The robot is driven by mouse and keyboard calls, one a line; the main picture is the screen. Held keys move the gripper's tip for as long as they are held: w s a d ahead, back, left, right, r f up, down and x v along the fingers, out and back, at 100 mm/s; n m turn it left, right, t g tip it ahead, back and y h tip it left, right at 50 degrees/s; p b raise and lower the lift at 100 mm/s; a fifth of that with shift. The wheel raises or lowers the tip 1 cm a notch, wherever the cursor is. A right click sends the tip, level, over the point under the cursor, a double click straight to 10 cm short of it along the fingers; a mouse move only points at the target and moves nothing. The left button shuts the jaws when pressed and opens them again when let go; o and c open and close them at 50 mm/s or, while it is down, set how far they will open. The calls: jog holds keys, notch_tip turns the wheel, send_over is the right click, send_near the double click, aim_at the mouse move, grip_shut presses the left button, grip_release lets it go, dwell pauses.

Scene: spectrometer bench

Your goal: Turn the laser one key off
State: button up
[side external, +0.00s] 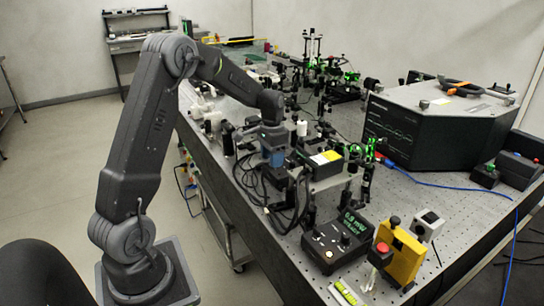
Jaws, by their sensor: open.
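My gripper (276,158) is at the end of my arm, pointing down over the near left side of the optical table, and is open. Its fingertips are small and partly lost among dark parts and cables. A black control box (338,241) with a green lit display and knobs stands nearer the camera, to the lower right and apart from my gripper. I cannot make out the laser one key or tell which box carries it.
The perforated optical table (440,205) is crowded with posts and mounts. Black cables (262,190) hang below my gripper. A yellow block (400,254), a red-topped button (381,252) and a large dark instrument (440,125) stand to the right. Bare tabletop lies before the instrument.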

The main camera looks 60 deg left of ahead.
jog(key=shift+c, duration=0.4)
grip_shut()
jog(key=shift+n, duration=0.3)
jog(key=n, duration=0.3)
jog(key=shift+n, duration=0.4)
jog(key=n, duration=0.9)
jog(key=shift+r, duration=0.1)
jog(key=n, duration=0.4)
jog(key=shift+n, duration=0.4)
